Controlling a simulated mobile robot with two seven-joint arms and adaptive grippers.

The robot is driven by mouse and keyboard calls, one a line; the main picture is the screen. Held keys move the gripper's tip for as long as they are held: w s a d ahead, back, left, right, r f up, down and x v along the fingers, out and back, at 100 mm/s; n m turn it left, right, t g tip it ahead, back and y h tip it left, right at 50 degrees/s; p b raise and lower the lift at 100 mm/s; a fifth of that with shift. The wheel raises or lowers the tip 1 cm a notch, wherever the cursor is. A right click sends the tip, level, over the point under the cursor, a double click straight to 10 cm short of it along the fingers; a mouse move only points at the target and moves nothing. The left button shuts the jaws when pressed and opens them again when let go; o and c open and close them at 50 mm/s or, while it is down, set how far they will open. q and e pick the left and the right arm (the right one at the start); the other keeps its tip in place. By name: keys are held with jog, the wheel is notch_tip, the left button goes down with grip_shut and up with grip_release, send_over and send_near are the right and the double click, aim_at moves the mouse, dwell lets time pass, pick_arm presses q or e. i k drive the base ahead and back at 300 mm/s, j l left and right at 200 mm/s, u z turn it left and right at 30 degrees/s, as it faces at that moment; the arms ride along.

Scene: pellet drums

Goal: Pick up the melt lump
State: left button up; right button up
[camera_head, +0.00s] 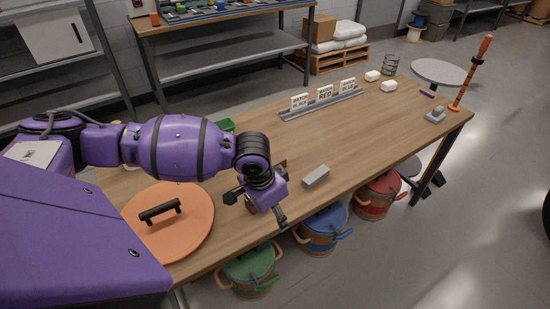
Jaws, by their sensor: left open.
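A small grey lump (436,115) with an uneven, stepped shape sits near the right end of the wooden table (350,135); it looks most like the melt lump, but I cannot be sure. My left gripper (256,211) is open and points down over the table's front edge area, far to the left of that lump. What lies directly under the gripper is partly hidden by it. My right gripper is not in view.
A grey rectangular block (316,177) lies right of my gripper. An orange lid (175,222) with a black handle lies left. Green (248,270), blue (322,228) and red (378,196) drums stand below the front edge. An orange-handled tool (471,73) stands upright at right.

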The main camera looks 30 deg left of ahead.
aim_at(277, 159)
jog(key=i+j, duration=0.6)
jog(key=i, duration=0.2)
